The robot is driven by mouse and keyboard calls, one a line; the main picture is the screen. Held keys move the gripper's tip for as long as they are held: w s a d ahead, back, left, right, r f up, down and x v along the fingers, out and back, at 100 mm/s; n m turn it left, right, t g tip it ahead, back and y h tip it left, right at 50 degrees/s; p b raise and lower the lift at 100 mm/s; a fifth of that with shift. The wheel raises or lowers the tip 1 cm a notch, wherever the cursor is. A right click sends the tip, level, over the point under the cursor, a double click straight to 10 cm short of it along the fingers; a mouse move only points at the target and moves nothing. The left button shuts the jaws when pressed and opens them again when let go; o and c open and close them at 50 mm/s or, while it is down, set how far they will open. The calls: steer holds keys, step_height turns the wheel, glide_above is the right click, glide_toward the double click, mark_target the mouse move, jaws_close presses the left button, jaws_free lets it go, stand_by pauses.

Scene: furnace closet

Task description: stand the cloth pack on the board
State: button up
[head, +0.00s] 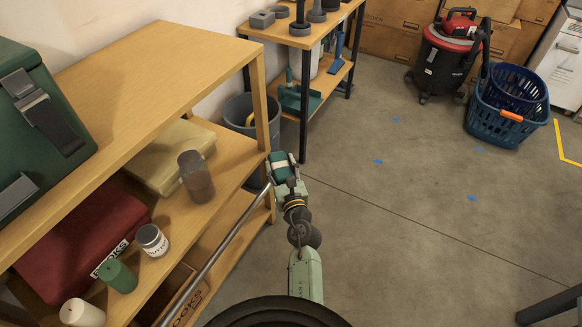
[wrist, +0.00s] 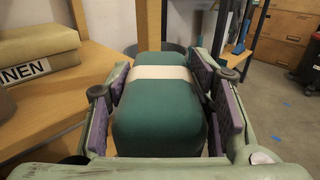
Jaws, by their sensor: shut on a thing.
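The cloth pack (wrist: 160,120) is a rounded teal block with a white band across it. My gripper (wrist: 165,86) is shut on it, one purple-padded finger on each side. In the head view the pack (head: 279,168) is in the gripper (head: 285,175), just right of the wooden shelf unit's corner post and clear of the boards. The unit has a top board (head: 140,75), a middle board (head: 205,212) and a lower board (head: 240,215). I cannot tell which one the task means. The pack's underside is hidden.
A green case (head: 40,120) sits on top. A grey bin (head: 245,115) stands behind.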

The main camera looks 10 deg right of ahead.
steer(key=w+a+p, duration=0.1)
steer(key=w+a, duration=0.2)
steer(key=a, duration=0.1)
steer(key=w+a+p, duration=0.1)
steer(key=w+a, duration=0.3)
steer(key=a, duration=0.1)
steer(key=w+a+p, duration=0.2)
steer(key=w+a, duration=0.1)
steer(key=a, duration=0.2)
steer(key=shift+w+a, duration=0.1)
steer(key=shift+w, duration=0.1)
steer(key=shift+f, duration=0.1)
stand_by(0.5)
steer(key=shift+f+b, duration=0.35)
steer(key=shift+b, duration=0.1)
steer(key=shift+f+b, duration=0.3)
steer(key=o, duration=1.4)
steer(key=shift+r, duration=0.1)
steer(key=shift+c, duration=0.2)
steer(key=shift+s, duration=0.1)
